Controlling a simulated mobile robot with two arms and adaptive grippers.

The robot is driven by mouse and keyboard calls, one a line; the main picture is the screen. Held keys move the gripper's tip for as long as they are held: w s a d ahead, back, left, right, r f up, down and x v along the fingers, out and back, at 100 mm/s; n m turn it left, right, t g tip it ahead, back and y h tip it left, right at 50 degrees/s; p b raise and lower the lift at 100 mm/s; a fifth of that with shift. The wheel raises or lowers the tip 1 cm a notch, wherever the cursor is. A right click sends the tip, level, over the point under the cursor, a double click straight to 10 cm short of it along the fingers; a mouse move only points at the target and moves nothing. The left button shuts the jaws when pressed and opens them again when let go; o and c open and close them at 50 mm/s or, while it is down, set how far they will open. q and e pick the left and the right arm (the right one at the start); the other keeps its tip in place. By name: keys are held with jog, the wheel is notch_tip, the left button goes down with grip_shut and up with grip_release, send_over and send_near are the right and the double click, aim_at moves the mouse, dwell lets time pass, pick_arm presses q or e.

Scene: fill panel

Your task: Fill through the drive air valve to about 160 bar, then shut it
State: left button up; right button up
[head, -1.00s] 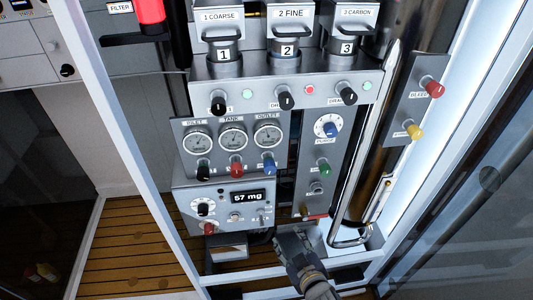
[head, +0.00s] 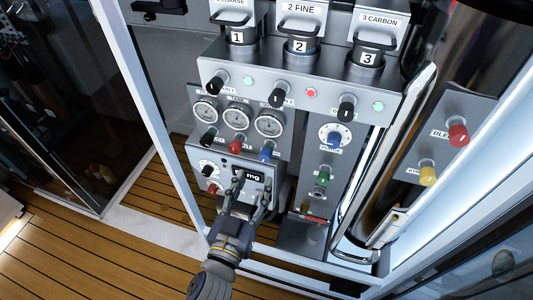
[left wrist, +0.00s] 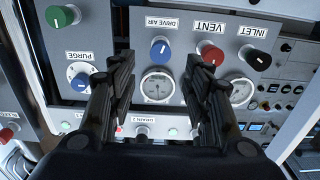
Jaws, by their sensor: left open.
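The blue drive air knob (head: 265,154) is under the rightmost of the gauges (head: 268,124) in the head view. In the left wrist view the blue knob, labelled DRIVE AIR (left wrist: 160,50), appears between the finger lines, beside a gauge (left wrist: 157,86) whose reading is too small to tell. My right gripper is not in view.
The display (head: 248,176) is partly covered by my fingers. A green knob (head: 324,176) and the blue-faced PURGE dial (head: 334,135) are to the right. Red and yellow knobs (head: 457,135) sit on the right side plate. White frame posts edge the panel.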

aim_at(265, 159)
pick_arm(q)
jog(key=p+x, duration=0.2)
jog(key=x, duration=0.6)
jog(key=shift+w, duration=0.25)
jog(key=shift+x, duration=0.85)
jog(key=shift+f, duration=0.15)
grip_shut()
